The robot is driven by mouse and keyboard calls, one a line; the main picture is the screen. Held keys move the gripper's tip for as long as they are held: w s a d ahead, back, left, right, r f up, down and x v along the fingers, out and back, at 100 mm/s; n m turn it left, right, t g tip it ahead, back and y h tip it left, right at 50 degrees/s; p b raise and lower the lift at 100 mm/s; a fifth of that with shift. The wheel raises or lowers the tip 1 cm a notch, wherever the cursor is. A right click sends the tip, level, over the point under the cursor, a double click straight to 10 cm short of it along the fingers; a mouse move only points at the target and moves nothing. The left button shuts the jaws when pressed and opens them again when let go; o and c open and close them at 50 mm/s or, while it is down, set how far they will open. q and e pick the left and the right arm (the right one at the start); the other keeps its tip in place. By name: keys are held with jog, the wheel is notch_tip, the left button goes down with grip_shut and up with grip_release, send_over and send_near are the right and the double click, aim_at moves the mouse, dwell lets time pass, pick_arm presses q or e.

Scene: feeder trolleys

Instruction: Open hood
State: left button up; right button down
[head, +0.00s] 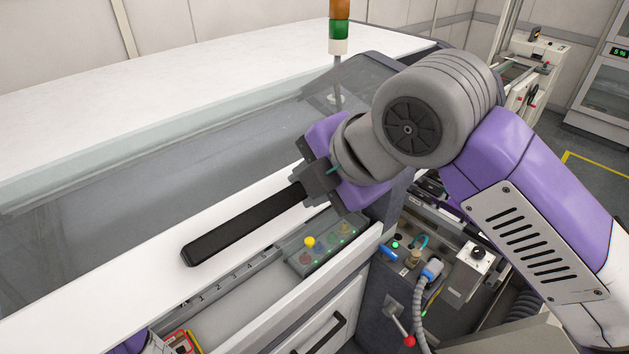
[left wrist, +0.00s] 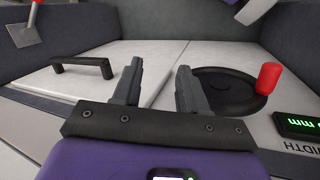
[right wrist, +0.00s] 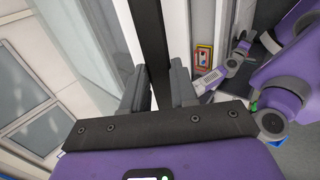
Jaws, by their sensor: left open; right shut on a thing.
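The hood (head: 90,262) is a long white-framed cover with a large clear pane (head: 190,170). Its black bar handle (head: 240,230) runs along the white front edge. I cannot tell whether that edge is lifted off the machine. My right gripper (head: 306,188) is shut on the handle near its right end. In the right wrist view the handle (right wrist: 152,30) runs up between the fingers (right wrist: 157,85). My left gripper (left wrist: 160,80) is open and empty, above a pale panel with a black pull handle (left wrist: 82,66); its fingers are outside the head view.
A button panel (head: 322,243) and a ruler strip lie below the hood's front edge. A red-knobbed black handwheel (left wrist: 232,92) and a green display (left wrist: 298,124) sit near my left gripper. A signal light (head: 339,25) stands behind. Hoses and a red-tipped lever (head: 408,341) are at lower right.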

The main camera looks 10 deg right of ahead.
jog(key=c, duration=0.9)
grip_release()
jog(key=p+v, duration=0.2)
jog(key=v, duration=0.5)
jog(key=shift+s+d+r, duration=0.1)
jog(key=shift+s+r, duration=0.05)
jog(key=shift+r, duration=0.1)
